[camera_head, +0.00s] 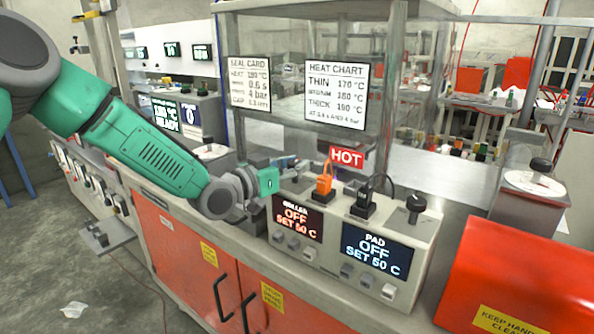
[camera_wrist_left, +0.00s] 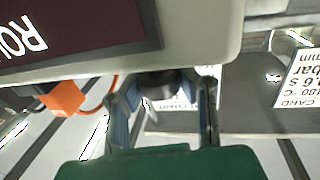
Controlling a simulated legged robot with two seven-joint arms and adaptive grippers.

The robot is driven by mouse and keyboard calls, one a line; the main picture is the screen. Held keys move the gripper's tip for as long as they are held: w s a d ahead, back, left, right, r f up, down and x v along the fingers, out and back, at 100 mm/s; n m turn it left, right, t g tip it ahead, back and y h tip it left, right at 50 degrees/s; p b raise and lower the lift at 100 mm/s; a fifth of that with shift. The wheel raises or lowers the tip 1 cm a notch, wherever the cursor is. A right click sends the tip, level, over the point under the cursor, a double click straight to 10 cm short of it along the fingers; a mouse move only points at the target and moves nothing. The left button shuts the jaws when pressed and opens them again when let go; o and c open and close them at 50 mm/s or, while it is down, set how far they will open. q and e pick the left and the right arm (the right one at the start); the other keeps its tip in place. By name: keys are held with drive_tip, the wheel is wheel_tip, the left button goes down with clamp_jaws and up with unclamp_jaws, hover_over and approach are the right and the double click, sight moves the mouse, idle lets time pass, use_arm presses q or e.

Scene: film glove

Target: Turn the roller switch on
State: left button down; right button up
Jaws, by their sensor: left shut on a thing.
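The control box (camera_head: 300,268) stands on the bench. Its left display, the roller display (camera_head: 297,217), reads "OFF, SET 50 C". My left gripper (camera_head: 283,166) is at the box's far left end, above the roller side. In the left wrist view my gripper's two fingers (camera_wrist_left: 163,105) are on either side of a dark round knob (camera_wrist_left: 160,86), shut on it. This looks like the roller switch; the gripper hides it in the head view. The roller display's edge (camera_wrist_left: 75,35) shows upside down in the wrist view. My right gripper is out of view.
The pad display (camera_head: 377,254) also reads "OFF, SET 50 C". A black knob (camera_head: 416,205) stands at the box's right end. An orange plug (camera_head: 323,188) and a black plug (camera_head: 364,202) rise from its top. A red HOT sign (camera_head: 346,158) and clear panels stand behind.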

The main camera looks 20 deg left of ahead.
use_arm(q)
drive_tip(key=shift+a+f+m+g+h, duration=0.1)
drive_tip(key=shift+f+m+g+h, duration=0.05)
drive_tip(key=shift+m+g+h, duration=0.4)
drive_tip(key=shift+a+f+m+g+h, duration=0.1)
drive_tip(key=shift+f+m+g+h, duration=0.05)
drive_tip(key=shift+m+g+h, duration=0.4)
drive_tip(key=m+g+h+p, duration=0.1)
drive_tip(key=m+g+h, duration=0.1)
drive_tip(key=h, duration=0.1)
drive_tip(key=shift+d+m+g, duration=0.1)
drive_tip(key=shift+m+g, duration=0.2)
drive_tip(key=shift+m+g+h+p, duration=0.3)
drive_tip(key=shift+m+g+h, duration=0.15)
drive_tip(key=shift+g, duration=0.25)
drive_tip(key=shift+m+g+h, duration=0.65)
drive_tip(key=shift+m+g, duration=0.2)
drive_tip(key=shift+g, duration=0.35)
drive_tip(key=m+g+h+b, duration=0.1)
drive_tip(key=m+g, duration=0.1)
drive_tip(key=g, duration=0.1)
drive_tip(key=shift+d+b, duration=0.1)
drive_tip(key=shift+b, duration=0.2)
drive_tip(key=shift+r+m+g+h+b, duration=0.1)
drive_tip(key=shift+m+g+h+b, duration=0.2)
drive_tip(key=shift+m+g+b, duration=0.9)
drive_tip(key=shift+r+g+p, duration=0.1)
drive_tip(key=shift+g+p, duration=0.35)
drive_tip(key=shift+g, duration=0.05)
